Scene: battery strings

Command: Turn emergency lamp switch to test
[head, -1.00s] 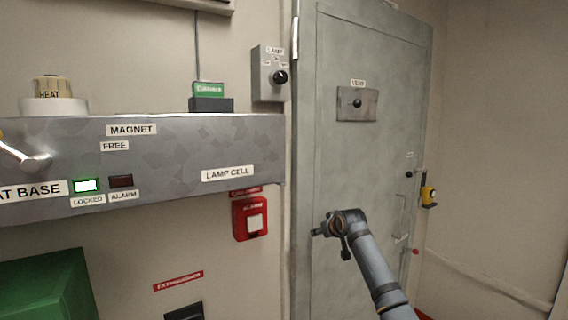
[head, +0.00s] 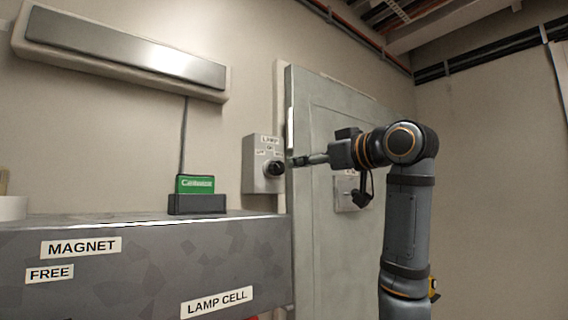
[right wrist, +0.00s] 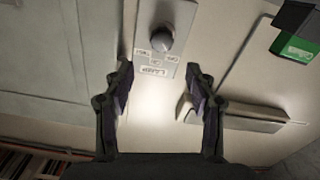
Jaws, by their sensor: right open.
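The lamp switch is a grey wall box (head: 252,178) with a round black knob (head: 275,168) and a LAMP label above it. My right gripper (head: 297,161) reaches in from the right, and its fingertips are close to the knob in the head view. In the right wrist view the knob (right wrist: 161,40) lies ahead, beyond and between the two open fingers (right wrist: 160,80), with the picture upside down. The fingers look apart from the knob. The small position labels are hard to read. My left gripper is out of view.
A long lamp fixture (head: 125,55) is mounted on the wall at upper left. A grey door (head: 330,240) stands right of the switch, behind my right arm.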

